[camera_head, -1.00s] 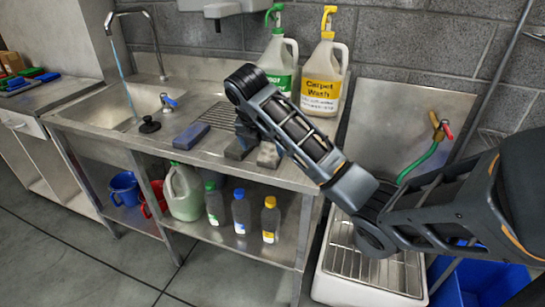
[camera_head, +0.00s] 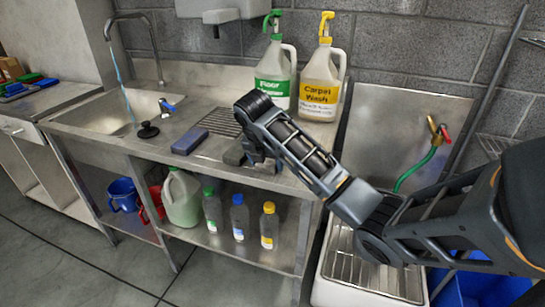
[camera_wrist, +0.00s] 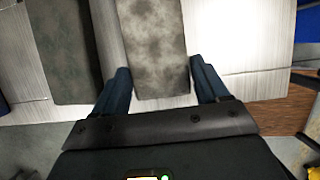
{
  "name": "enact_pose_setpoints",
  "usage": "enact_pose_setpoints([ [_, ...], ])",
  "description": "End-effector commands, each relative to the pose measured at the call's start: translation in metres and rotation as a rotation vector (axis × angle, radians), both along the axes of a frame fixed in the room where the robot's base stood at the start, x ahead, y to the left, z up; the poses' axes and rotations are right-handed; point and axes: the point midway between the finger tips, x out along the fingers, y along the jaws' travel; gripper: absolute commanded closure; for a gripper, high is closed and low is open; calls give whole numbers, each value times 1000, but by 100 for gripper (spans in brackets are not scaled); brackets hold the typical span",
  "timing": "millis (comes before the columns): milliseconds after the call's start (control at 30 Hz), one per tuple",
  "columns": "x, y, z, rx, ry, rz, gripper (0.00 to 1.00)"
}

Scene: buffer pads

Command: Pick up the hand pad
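My gripper (camera_wrist: 162,85) is open, with one dark finger on each side of the near end of a mottled light-grey pad (camera_wrist: 155,45). A gap shows between the pad and at least the right finger; I cannot tell whether either touches. A darker grey-green pad (camera_wrist: 62,50) lies left of it and also shows in the head view (camera_head: 235,154). A blue-grey pad (camera_head: 190,141) lies farther left on the steel counter. No label shows which is the hand pad. In the head view my arm hides most of the gripper and the light-grey pad.
The steel counter (camera_head: 215,172) has a sink (camera_head: 100,115) at left. Floor cleaner (camera_head: 275,75) and carpet wash (camera_head: 318,85) jugs stand behind my arm. A drain grate (camera_head: 222,121) lies behind the pads. Bottles stand on the shelf below. A floor basin (camera_head: 340,290) is at right.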

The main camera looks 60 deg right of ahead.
Motion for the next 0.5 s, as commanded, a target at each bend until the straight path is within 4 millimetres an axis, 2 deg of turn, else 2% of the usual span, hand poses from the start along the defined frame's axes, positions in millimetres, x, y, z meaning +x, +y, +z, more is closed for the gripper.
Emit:
enact_pose_setpoints([
  [33,0,0,0,0,0,0,31],
  [333,0,0,0,0,0,0,60],
  [500,0,0,0,0,0,0,61],
])
